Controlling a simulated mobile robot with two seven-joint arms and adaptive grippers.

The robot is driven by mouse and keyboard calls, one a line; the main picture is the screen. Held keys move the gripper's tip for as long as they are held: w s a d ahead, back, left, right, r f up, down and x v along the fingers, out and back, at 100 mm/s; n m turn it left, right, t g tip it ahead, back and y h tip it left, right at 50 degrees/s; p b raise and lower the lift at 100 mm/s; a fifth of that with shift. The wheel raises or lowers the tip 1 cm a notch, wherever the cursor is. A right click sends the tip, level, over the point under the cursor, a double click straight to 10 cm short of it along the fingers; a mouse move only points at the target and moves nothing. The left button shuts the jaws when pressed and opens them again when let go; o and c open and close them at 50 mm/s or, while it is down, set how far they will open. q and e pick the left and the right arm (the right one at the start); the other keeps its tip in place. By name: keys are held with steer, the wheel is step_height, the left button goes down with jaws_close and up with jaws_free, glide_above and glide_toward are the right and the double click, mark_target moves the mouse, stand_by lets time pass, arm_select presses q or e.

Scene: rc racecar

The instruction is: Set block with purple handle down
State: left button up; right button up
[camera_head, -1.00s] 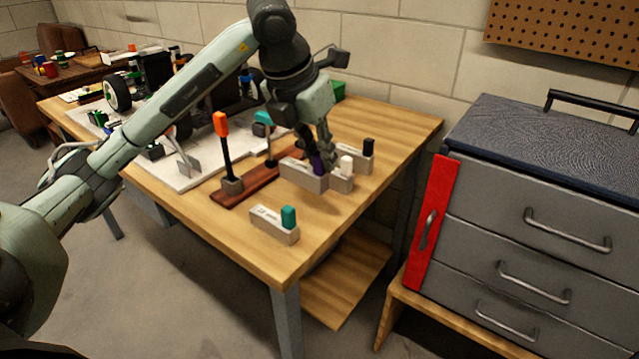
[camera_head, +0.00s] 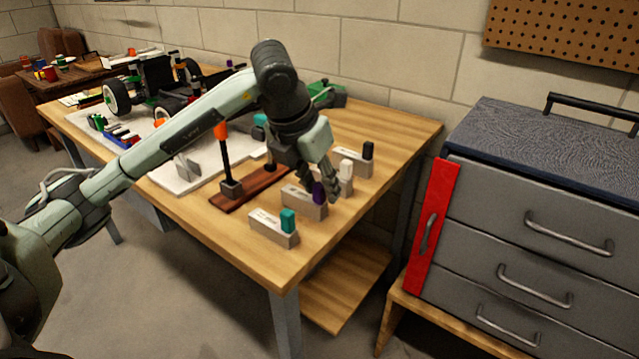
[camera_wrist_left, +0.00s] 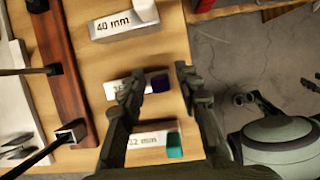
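The block with the purple handle (camera_head: 303,203) sits on the wooden table between the teal-handled block and the white-handled block, roughly in line with them. Its purple handle (camera_wrist_left: 160,83) shows in the left wrist view. My left gripper (camera_wrist_left: 155,82) is open, with one finger on each side of the handle and gaps between. In the head view my left gripper (camera_head: 326,188) is low over the block, its fingers partly covering it.
The teal-handled block (camera_head: 270,230) stands close in front. Behind are the white-handled block (camera_head: 346,184) and the black-handled block (camera_head: 352,163). To the left is a brown wooden strip (camera_head: 250,190) with upright tools. Bare table lies to the right.

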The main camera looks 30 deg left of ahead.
arm_select(q)
steer(key=shift+r, duration=0.1)
steer(key=shift+r, duration=0.35)
steer(key=p+v, duration=0.1)
steer(key=v, duration=1)
steer(key=shift+s, duration=0.15)
arm_select(e)
steer(key=f, duration=0.2)
steer(key=shift+s+a+f, duration=0.1)
steer(key=shift+s+f, duration=0.1)
steer(key=shift+f, duration=0.2)
arm_select(q)
steer(key=shift+r, duration=0.15)
